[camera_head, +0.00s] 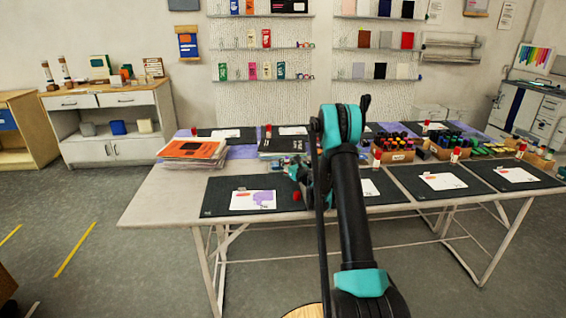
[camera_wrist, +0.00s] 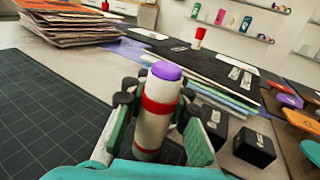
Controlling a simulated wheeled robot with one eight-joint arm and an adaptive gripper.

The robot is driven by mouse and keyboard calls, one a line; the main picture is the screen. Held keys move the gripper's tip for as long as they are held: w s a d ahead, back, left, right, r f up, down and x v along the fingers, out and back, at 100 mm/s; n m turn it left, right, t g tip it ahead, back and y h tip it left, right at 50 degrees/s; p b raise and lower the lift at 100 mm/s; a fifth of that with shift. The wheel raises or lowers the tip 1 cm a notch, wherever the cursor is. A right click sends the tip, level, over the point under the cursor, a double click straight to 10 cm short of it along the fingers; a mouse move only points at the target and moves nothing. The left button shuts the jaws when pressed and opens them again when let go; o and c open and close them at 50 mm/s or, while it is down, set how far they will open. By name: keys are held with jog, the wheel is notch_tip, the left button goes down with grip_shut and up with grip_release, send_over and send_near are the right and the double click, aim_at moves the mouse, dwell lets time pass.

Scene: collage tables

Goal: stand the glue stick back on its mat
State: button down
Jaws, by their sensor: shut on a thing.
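The glue stick (camera_wrist: 155,115) is a white cylinder with a red band and a purple top end. In the wrist view it stands nearly upright between the fingers of my gripper (camera_wrist: 155,130), which is shut on it. In the head view my gripper (camera_head: 303,176) is over the right side of the front-left mat (camera_head: 222,191), which bears a white sheet with a purple shape. A small red thing (camera_head: 296,196) shows beside the gripper; I cannot tell what it is.
Two black blocks (camera_wrist: 254,149) sit close right of my gripper. A dark stack (camera_head: 283,144) and a pile of orange-topped papers (camera_head: 192,150) lie behind. Other mats (camera_head: 437,181) have red-capped sticks (camera_head: 455,155) standing on them. The left mat's surface is mostly clear.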

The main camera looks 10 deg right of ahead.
jog(key=shift+f, duration=0.25)
jog(key=shift+f, duration=0.35)
jog(key=c, duration=1.3)
grip_release()
jog(key=shift+c, duration=0.2)
